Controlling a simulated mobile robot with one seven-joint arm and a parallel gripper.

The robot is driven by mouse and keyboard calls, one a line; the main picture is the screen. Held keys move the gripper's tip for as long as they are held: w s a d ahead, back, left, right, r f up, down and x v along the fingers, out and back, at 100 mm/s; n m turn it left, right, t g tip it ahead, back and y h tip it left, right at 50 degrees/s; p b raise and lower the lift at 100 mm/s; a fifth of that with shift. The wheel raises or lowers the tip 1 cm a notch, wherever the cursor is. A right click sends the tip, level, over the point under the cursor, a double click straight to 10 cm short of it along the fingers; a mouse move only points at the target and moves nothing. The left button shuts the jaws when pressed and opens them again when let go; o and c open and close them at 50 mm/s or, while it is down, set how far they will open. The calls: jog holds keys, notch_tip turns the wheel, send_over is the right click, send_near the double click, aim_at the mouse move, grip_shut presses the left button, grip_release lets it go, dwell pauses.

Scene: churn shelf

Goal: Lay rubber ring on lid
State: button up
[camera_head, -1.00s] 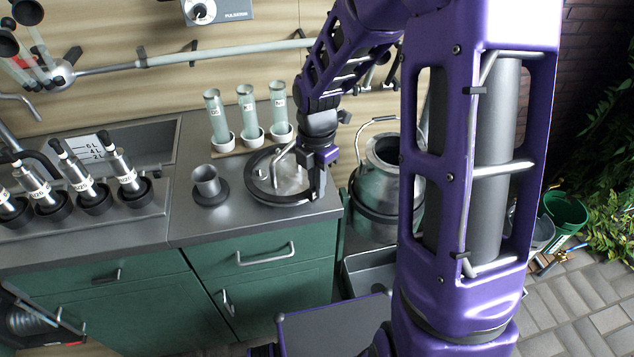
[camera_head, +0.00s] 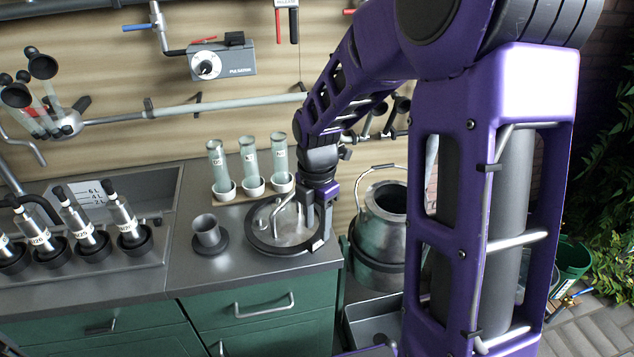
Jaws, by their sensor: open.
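A round metal lid (camera_head: 282,228) with a curved handle lies on the counter near its right end. A black rubber ring (camera_head: 262,243) lies around the lid's rim; its right part is partly hidden by my gripper. My gripper (camera_head: 318,235) is open and points down over the right side of the lid and ring. One finger shows near the ring's right edge. I cannot tell whether the fingers touch the ring.
A dark cup on a round base (camera_head: 208,233) stands left of the lid. Several labelled glass tubes (camera_head: 250,165) stand behind it. A metal churn can (camera_head: 381,225) stands right of the counter (camera_head: 180,270). Bottles in black holders (camera_head: 85,235) fill the counter's left.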

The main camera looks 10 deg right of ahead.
notch_tip(320, 180, up, 14)
jog(key=shift+f+p, duration=0.15)
jog(key=shift+p, duration=0.2)
